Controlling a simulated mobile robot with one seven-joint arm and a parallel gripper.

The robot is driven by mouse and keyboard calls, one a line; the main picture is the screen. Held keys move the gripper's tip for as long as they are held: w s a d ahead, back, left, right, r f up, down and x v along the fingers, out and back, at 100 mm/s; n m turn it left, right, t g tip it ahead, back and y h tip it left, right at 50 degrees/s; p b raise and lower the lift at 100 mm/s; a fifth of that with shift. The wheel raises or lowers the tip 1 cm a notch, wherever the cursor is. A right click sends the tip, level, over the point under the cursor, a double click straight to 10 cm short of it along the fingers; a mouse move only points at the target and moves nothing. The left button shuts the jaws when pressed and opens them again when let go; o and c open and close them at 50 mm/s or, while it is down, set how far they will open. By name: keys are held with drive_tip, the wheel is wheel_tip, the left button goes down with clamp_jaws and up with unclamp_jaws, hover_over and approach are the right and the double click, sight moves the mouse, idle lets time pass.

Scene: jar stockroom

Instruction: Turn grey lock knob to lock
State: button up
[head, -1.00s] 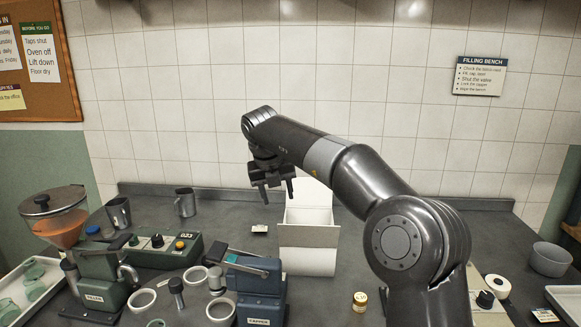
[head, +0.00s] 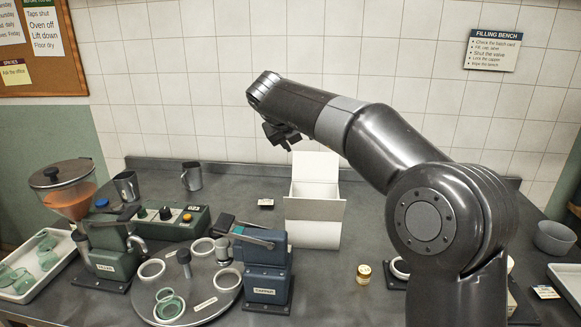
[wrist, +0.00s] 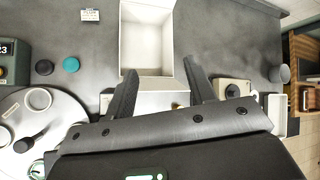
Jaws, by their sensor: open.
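The blue capper (head: 265,268) stands on the bench in front of the white box, well below my gripper, with a grey-tipped lever on top. A dark grey upright knob (head: 183,258) stands at the middle of the round turntable (head: 205,308); in the wrist view it lies at the left edge (wrist: 27,142). No label shows which part is the lock knob.
The open white box (head: 313,220) is beside the capper. The filler (head: 110,250), green control box (head: 165,225) and two grey mugs stand left. A small gold-lidded jar (head: 364,273) and a grey bowl (head: 555,238) are right.

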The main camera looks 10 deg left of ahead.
drive_tip(key=w+a+r+n+t+y, duration=0.2)
drive_tip(key=w+a+n+t+y, duration=0.4)
drive_tip(key=w, duration=0.6)
drive_tip(key=s+a+f+n+g+y, duration=0.2)
drive_tip(key=a+f+n+y, duration=0.4)
drive_tip(key=a, duration=0.4)
drive_tip(key=s+f+n+g+h, duration=0.2)
drive_tip(key=s+f+g, duration=0.2)
drive_tip(key=f, duration=0.2)
drive_tip(key=s+f+n+g+h, duration=0.1)
drive_tip(key=s+f+n+g, duration=0.25)
drive_tip(key=f, duration=0.25)
drive_tip(key=s+d+f+m+g+h, duration=0.2)
drive_tip(key=s+d+f+g+h, duration=0.35)
drive_tip(key=s+d, duration=0.4)
drive_tip(key=shift+h, duration=0.35)
drive_tip(key=f, duration=0.6)
drive_tip(key=w+f, duration=0.1)
drive_tip(key=f, duration=0.2)
drive_tip(key=shift+d, duration=0.4)
